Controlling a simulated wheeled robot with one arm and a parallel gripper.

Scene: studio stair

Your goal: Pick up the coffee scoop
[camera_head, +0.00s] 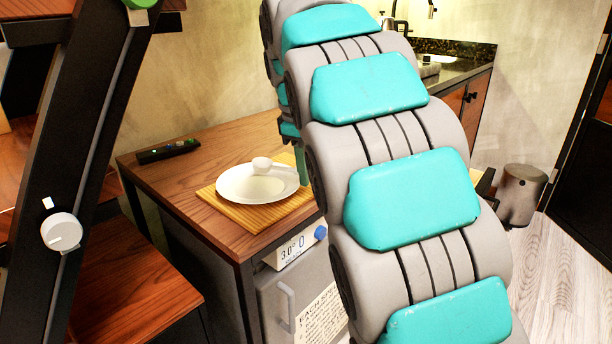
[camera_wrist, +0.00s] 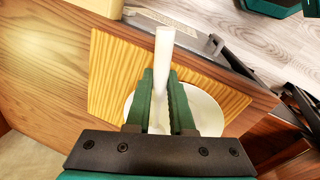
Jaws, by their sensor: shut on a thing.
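The white coffee scoop (camera_head: 262,164) shows in the head view above a white plate (camera_head: 250,190), its round cup at the left end. In the wrist view its pale handle (camera_wrist: 164,48) runs between the two green fingers of my gripper (camera_wrist: 161,75) and sticks out past their tips. My gripper is shut on the scoop, over the plate. In the head view one green finger of my gripper (camera_head: 301,165) shows at the plate's right edge; my arm hides the rest. I cannot tell whether the scoop touches the plate.
The plate sits on a slatted yellow mat (camera_head: 212,204) on a wooden counter (camera_head: 190,180). A black remote-like bar (camera_head: 168,151) lies at the back left. A dark slanted stair beam (camera_head: 85,130) stands at the left. A grey bin (camera_head: 520,195) stands on the floor at right.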

